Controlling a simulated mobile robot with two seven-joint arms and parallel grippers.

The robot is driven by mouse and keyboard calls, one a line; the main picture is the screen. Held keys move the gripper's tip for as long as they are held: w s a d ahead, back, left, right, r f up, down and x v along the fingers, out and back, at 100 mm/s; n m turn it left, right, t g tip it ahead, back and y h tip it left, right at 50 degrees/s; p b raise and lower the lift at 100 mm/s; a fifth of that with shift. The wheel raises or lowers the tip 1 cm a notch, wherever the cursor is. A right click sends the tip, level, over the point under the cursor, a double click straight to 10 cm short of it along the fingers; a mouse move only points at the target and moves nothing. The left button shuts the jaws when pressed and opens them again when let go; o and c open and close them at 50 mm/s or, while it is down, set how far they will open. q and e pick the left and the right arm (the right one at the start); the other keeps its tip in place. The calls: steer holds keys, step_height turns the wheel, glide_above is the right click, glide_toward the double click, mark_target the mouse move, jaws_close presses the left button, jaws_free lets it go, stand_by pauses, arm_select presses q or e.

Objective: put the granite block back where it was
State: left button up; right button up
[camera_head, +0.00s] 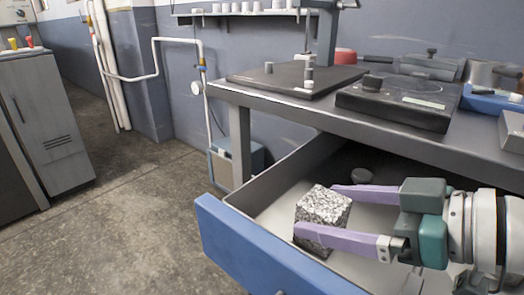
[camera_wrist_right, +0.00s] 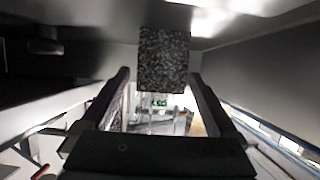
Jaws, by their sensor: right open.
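The granite block (camera_head: 322,206), a speckled black-and-white cube, is in the open drawer (camera_head: 262,250) near its blue front. My right gripper (camera_head: 314,210) comes in from the right with its lilac fingers spread around the block, one on the far side and one on the near side. The near finger hides part of the block. In the right wrist view the block (camera_wrist_right: 163,58) is at the fingertips, between the two dark fingers. I cannot tell whether a finger touches it. My left gripper is not in view.
The workbench (camera_head: 262,101) above holds a dark stand base (camera_head: 296,79) and a black device (camera_head: 398,105). Bare floor is free to the left, with a grey cabinet (camera_head: 45,120) beyond.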

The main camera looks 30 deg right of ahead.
mark_target(345, 212)
steer(key=shift+p+v, duration=0.9)
steer(key=shift+v, duration=2.1)
steer(key=shift+r, duration=0.1)
